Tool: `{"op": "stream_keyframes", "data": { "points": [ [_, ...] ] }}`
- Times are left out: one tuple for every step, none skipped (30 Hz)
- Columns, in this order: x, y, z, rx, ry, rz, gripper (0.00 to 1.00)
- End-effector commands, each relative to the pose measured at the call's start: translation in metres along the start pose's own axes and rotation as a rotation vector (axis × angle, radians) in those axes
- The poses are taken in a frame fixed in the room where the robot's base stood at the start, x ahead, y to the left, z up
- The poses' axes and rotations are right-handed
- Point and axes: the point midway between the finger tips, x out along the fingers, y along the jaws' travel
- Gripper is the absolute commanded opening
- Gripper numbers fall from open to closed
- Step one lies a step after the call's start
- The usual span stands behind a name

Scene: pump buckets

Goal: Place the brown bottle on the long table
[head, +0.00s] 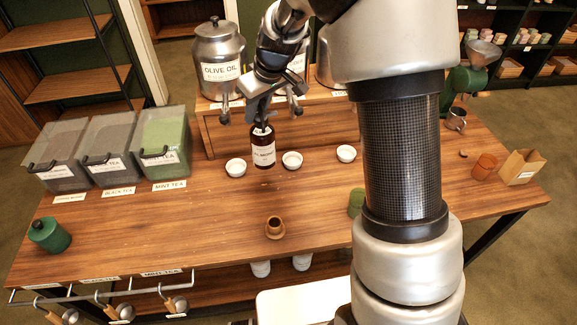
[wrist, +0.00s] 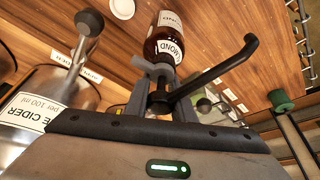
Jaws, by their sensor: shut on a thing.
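The brown bottle (head: 263,150) has a white label and hangs upright from my gripper (head: 261,124) in the head view. The gripper is shut on its top. The wrist view shows the bottle (wrist: 165,42) beyond the gripper (wrist: 158,78), with part of its label reading "MOND". The long table (head: 190,228) is a brown wooden top below. The bottle's base is over the table, between two white cups in the picture; I cannot tell whether it touches the wood.
White cups (head: 236,168) stand in a row beside the bottle. Tea bins (head: 165,140) stand at the left, and a steel olive oil tank (head: 219,60) on a raised shelf behind. A small brown pot (head: 275,228) is nearer the front. The table's left middle is clear.

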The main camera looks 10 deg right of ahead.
Motion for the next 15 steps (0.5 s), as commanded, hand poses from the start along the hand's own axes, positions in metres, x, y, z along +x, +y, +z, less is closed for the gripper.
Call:
{"op": "stream_keyframes", "data": {
  "points": [
    [0.002, 0.0, -0.003, -0.009, 0.002, -0.003, 0.0],
    [0.004, -0.001, -0.003, -0.012, 0.002, -0.004, 0.0],
    [0.009, -0.001, -0.001, -0.015, 0.0, -0.006, 0.0],
    [0.014, -0.001, 0.001, -0.017, -0.001, -0.006, 0.0],
    [0.019, -0.001, 0.004, -0.017, -0.002, -0.007, 0.0],
    [0.026, -0.001, 0.007, -0.015, -0.002, -0.007, 0.0],
    [0.032, -0.001, 0.009, -0.015, -0.002, -0.007, 0.0],
    [0.036, -0.001, 0.011, -0.016, -0.002, -0.007, 0.0],
    [0.042, -0.001, 0.013, -0.015, 0.0, -0.006, 0.0],
    [0.046, -0.001, 0.015, -0.015, 0.0, -0.006, 0.0],
    [0.049, -0.001, 0.016, -0.015, 0.0, -0.006, 0.0],
    [0.052, 0.0, 0.017, -0.015, 0.001, -0.005, 0.0],
    [0.054, 0.0, 0.018, -0.015, 0.002, -0.004, 0.0],
    [0.055, 0.0, 0.018, -0.015, 0.002, -0.004, 0.0],
    [0.057, 0.0, 0.019, -0.015, 0.002, -0.004, 0.0]
  ]
}}
